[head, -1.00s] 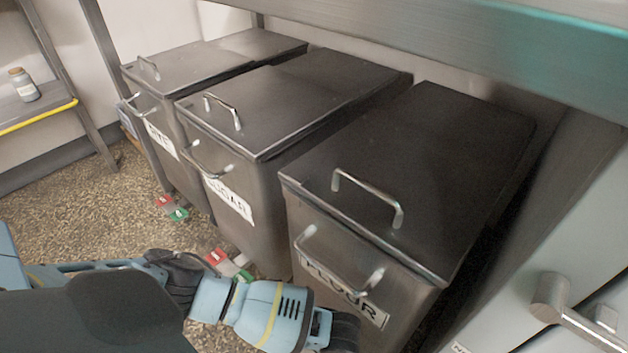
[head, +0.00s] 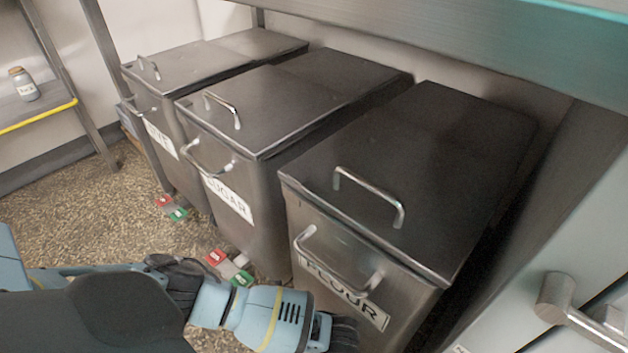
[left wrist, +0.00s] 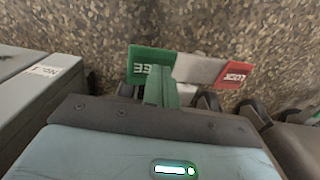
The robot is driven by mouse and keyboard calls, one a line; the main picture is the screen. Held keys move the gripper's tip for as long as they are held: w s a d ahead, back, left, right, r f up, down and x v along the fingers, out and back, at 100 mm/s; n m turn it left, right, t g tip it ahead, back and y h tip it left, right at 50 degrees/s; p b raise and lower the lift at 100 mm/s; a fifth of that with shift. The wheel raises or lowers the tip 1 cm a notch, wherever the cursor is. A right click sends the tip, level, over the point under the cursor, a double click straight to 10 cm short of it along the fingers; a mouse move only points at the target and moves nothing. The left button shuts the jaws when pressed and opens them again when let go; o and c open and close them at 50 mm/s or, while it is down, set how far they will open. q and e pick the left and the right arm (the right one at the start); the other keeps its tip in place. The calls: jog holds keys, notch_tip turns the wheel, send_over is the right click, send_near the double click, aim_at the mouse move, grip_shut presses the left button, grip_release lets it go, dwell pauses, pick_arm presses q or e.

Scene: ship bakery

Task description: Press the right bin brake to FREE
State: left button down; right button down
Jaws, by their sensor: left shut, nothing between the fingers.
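The right bin is the steel FLOUR bin (head: 375,215), with its lid closed. Its brake pedal is hidden behind my left arm in the head view. In the left wrist view a brake pedal shows with a green FREE end (left wrist: 147,66), a pale middle (left wrist: 198,69) and a red LOCK end (left wrist: 234,73). My left gripper (left wrist: 162,88) is shut and empty, its tips over the edge of the green end. I cannot tell whether they touch it. In the head view the gripper itself is hidden, low in front of the bin. My right gripper is not in view.
The SUGAR bin (head: 255,110) and a third bin (head: 180,85) stand to the left, each with a red and green pedal on the floor. A steel shelf edge (head: 470,50) runs above the bins. A pale cabinet with a handle (head: 560,300) stands close on the right.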

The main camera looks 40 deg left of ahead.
pick_arm(q)
jog(key=shift+f+b, duration=0.55)
jog(key=shift+f, duration=0.45)
dwell(0.5)
jog(key=shift+r, duration=0.15)
notch_tip(320, 180, up, 3)
jog(key=p, duration=0.4)
jog(key=shift+r, duration=0.2)
jog(key=shift+r+p, duration=1.7)
jog(key=shift+r, duration=0.05)
jog(key=shift+f, duration=0.1)
jog(key=shift+s, duration=0.1)
